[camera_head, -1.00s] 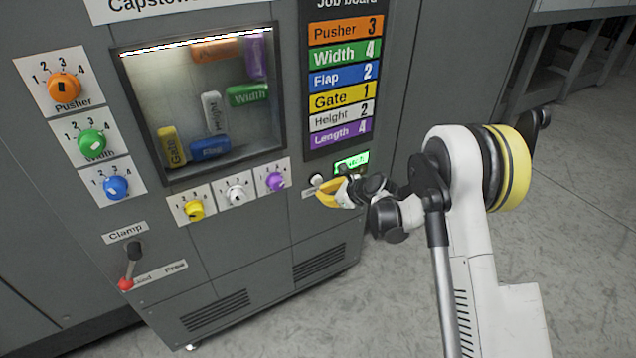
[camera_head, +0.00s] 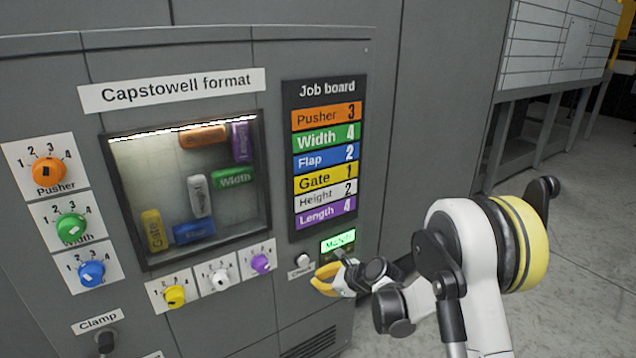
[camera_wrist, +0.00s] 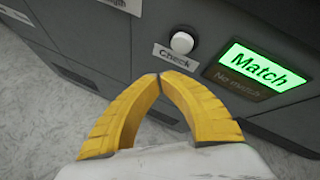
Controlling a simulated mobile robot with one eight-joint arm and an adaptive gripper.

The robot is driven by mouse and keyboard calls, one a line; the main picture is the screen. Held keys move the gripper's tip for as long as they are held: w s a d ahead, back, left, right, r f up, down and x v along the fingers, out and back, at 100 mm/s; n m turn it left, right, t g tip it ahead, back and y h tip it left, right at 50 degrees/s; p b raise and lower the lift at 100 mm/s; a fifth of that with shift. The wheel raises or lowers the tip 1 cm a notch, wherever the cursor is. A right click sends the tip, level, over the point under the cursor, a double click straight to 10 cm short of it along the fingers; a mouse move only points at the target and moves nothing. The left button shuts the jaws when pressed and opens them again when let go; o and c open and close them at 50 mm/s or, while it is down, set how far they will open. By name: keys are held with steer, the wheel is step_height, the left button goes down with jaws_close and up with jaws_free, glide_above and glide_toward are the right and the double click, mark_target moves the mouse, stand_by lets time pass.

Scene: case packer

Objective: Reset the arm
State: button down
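My gripper (camera_head: 318,279) has yellow fingers and stands in front of the cabinet, just below the white Check button (camera_head: 303,260). In the wrist view the fingertips of my gripper (camera_wrist: 167,76) meet at the tips with nothing between them. The Check button (camera_wrist: 181,42) lies beyond the tips there, and I see a gap of panel between them. The display (camera_wrist: 254,66) is lit green and reads "Match"; the "No match" field below it is dark. My arm reaches in from the right in the head view.
The cabinet carries orange (camera_head: 48,171), green (camera_head: 71,227), blue (camera_head: 92,273), yellow (camera_head: 175,296), white (camera_head: 220,279) and purple (camera_head: 261,263) knobs. A window (camera_head: 118,215) shows coloured blocks. The job board (camera_head: 327,88) hangs right of it. The clamp lever (camera_head: 106,341) is partly cut off. Floor right is clear.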

steer(key=s+d+r+n+h, duration=0.2)
steer(key=s+d+r+n, duration=0.3)
steer(key=s+r, duration=0.3)
steer(key=s+d+r+n+h, duration=0.2)
steer(key=s+d+r+n, duration=0.25)
steer(key=r, duration=0.55)
steer(key=s+d+n+h, duration=0.1)
steer(key=s+d+n, duration=0.2)
steer(key=s, duration=0.5)
steer(key=s+d+r+n+h, duration=0.1)
steer(key=s+d+n, duration=0.3)
steer(key=s, duration=0.4)
steer(key=s+d+n+h, duration=0.2)
steer(key=s+d+n, duration=0.2)
steer(key=s, duration=0.4)
steer(key=shift+r+n, duration=0.25)
steer(key=shift+n, duration=0.3)
